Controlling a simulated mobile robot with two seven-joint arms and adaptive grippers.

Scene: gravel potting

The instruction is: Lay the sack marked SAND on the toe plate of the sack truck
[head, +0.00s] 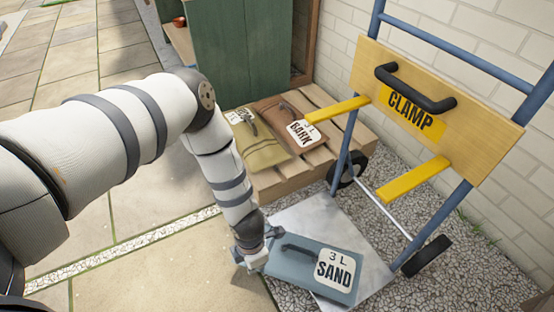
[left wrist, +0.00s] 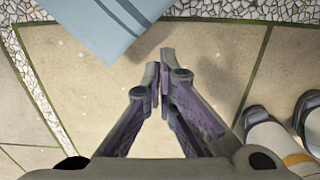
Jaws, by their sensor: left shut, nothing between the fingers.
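The blue-grey sack marked SAND (head: 305,262) lies flat on the silver toe plate (head: 312,216) of the sack truck (head: 349,150) in the head view. Its dark handle is on top and its label faces up. Its near left part seems to reach past the plate's edge. My left gripper (head: 250,262) is low beside the sack's left end. In the left wrist view the left gripper (left wrist: 162,68) is shut and empty, with paving below it. A corner of the sack (left wrist: 98,25) shows there, apart from the fingertips in the picture. My right gripper is not in view.
The truck has a yellow clamp board (head: 440,105) with two yellow arms. A wooden pallet (head: 275,182) behind holds the BARK sack (head: 280,116) and an olive sack (head: 262,148). A green cabinet (head: 240,50) and brick wall stand behind. Paving at left is clear.

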